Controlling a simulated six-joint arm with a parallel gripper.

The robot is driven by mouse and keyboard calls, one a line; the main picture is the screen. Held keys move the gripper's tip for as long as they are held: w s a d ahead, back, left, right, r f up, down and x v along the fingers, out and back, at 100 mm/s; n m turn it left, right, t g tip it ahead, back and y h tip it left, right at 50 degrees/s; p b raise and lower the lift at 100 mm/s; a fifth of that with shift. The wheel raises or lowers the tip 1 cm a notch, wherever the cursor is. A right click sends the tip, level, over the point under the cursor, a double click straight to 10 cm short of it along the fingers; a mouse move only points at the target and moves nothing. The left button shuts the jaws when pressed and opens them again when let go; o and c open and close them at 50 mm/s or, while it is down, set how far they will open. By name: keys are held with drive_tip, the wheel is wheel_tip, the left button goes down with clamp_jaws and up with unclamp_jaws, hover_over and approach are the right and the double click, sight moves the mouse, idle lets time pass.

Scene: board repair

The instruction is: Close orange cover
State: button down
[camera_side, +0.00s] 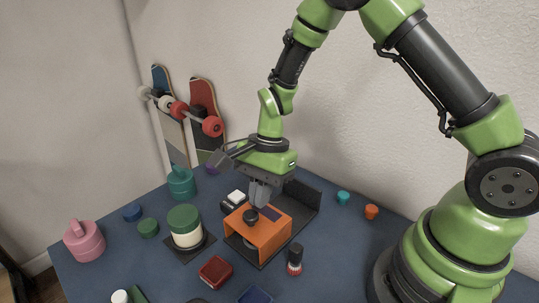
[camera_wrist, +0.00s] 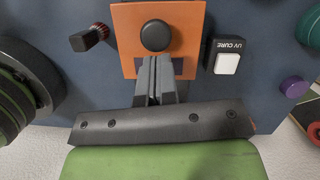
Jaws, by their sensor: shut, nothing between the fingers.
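The orange cover (camera_side: 272,230) stands on a dark base plate on the blue table, in the middle of the side view. A black round knob (camera_side: 250,216) is on it. In the side view, my gripper (camera_side: 259,204) points down right at the cover, beside the knob. In the wrist view, the cover (camera_wrist: 183,27) is at the top centre with its knob (camera_wrist: 155,35). There my gripper (camera_wrist: 153,62) is shut, its fingertips just below the knob and over the cover. Whether the fingers touch the cover or knob cannot be told.
A UV cure block (camera_wrist: 227,63) with a white button is close to the cover's right in the wrist view. A green-lidded jar (camera_side: 186,225), a red box (camera_side: 215,271) and a black-and-red bottle (camera_side: 295,260) stand around the cover. A dark upright wall (camera_side: 303,195) rises behind it.

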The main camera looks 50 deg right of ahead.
drive_tip(key=shift+w+d+r, duration=0.15)
drive_tip(key=shift+d, duration=0.45)
drive_tip(key=shift+w+d+r, duration=0.15)
drive_tip(key=shift+d, duration=0.4)
drive_tip(key=s+d+r+n+t+h, duration=0.1)
drive_tip(key=s+r+n+t, duration=0.2)
drive_tip(key=r, duration=0.7)
drive_tip(key=s+d+r+n+t, duration=0.1)
drive_tip(key=s+r+n, duration=0.25)
drive_tip(key=r, duration=0.65)
drive_tip(key=s+r+n+t, duration=0.2)
drive_tip(key=s+n, duration=0.3)
drive_tip(key=s, duration=0.4)
drive_tip(key=shift+s+a+n+t, duration=0.25)
drive_tip(key=shift+s+n+t, duration=0.15)
drive_tip(key=shift+t, duration=0.5)
